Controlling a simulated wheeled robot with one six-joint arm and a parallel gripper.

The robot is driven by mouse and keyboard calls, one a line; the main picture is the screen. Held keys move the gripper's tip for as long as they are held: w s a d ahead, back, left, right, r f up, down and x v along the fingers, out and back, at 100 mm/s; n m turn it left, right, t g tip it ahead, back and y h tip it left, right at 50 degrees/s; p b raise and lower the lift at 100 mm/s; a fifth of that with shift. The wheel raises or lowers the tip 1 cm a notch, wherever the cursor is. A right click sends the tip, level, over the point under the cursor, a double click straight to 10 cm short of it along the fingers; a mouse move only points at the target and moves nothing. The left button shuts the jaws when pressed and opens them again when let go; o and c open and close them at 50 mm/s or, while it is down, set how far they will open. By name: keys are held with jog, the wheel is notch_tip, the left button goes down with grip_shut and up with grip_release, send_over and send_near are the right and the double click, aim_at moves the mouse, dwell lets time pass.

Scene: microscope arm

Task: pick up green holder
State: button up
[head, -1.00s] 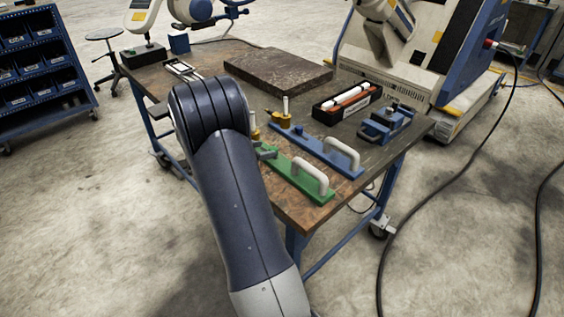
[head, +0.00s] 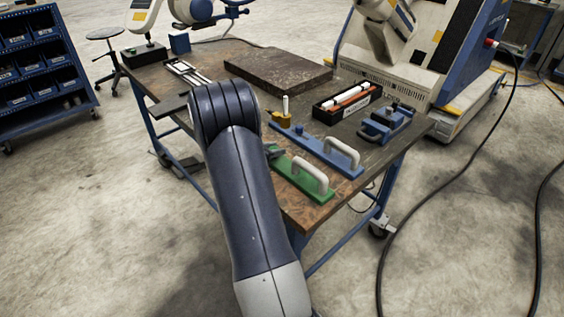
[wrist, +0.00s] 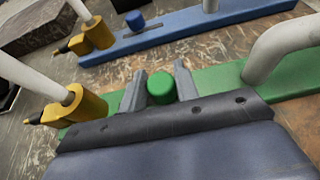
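The green holder (head: 287,172) lies flat on the near edge of the table. It has a pale loop handle (head: 310,175) at its right end. In the wrist view it shows a round green knob (wrist: 161,87) in its middle and a yellow block (wrist: 75,105) with a pale rod at its left end. My gripper (wrist: 160,84) is low over the holder, its two grey fingers open on either side of the knob, very close to it. Contact cannot be made out. In the head view my arm hides the holder's left part and most of the gripper.
A similar blue holder (head: 325,152) lies just behind, with its own handle and yellow block. Beyond are a black tray (head: 347,103) with rods, a blue device (head: 386,124) and a dark slab (head: 277,77). Floor in front of the table is clear.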

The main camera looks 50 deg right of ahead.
grip_shut()
jog(key=shift+r, duration=0.1)
dwell(0.3)
